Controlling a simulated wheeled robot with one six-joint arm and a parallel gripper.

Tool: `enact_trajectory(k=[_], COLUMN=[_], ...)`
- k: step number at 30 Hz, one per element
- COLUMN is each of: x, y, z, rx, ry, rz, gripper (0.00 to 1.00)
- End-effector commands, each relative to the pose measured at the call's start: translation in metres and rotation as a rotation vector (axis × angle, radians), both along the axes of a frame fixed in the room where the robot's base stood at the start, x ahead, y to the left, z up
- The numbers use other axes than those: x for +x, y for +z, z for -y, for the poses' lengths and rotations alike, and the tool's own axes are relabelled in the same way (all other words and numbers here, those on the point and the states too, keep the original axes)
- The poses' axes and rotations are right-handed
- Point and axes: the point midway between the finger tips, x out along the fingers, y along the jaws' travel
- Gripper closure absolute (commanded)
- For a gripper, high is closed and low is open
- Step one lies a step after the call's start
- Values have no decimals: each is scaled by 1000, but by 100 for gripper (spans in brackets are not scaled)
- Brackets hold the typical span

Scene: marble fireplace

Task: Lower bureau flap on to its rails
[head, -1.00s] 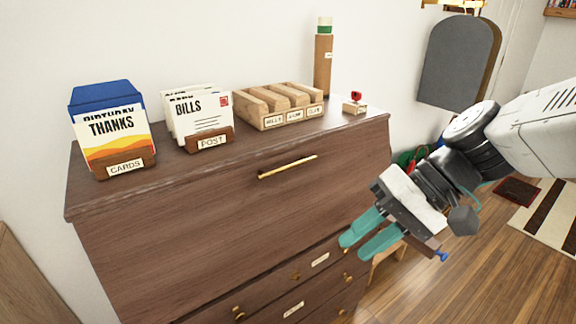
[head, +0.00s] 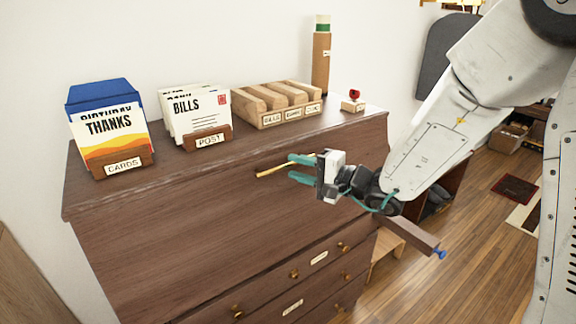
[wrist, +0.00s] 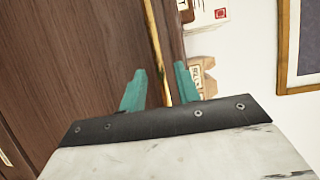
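The brown bureau flap (head: 170,235) is up, closing the sloped front of the bureau. A thin brass handle (head: 270,171) runs along its upper part, partly hidden by my gripper. My gripper (head: 291,168) is open at the handle's right part, its teal fingers pointing left. In the wrist view the brass handle (wrist: 154,40) passes between the two spread fingers (wrist: 159,70), closer to the right one. Contact cannot be told. One wooden rail (head: 412,236) with a blue end knob (head: 440,254) sticks out at the bureau's right; a left rail is not in view.
The bureau top carries a cards holder (head: 124,165), a post holder (head: 208,140), a wooden sorter (head: 280,105), a tall tube (head: 321,65) and a red-handled stamp (head: 354,100). Drawers with brass knobs (head: 294,273) lie below the flap.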

Motion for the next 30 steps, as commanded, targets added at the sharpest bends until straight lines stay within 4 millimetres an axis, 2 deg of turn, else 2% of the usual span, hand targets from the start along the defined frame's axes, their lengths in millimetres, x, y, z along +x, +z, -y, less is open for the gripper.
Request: enact_trajectory(k=[1, 6, 16, 17, 20, 30], x=[4, 14, 17, 17, 17, 20], y=[-1, -2, -2, -2, -2, -3], z=[-8, -23, -27, -27, -27, -22], rx=[0, 0, 0, 0, 0, 9], ry=[3, 2, 0, 0, 1, -1], rz=[-1, 0, -1, -1, -1, 12], gripper=[68, 68, 68, 71, 99, 100])
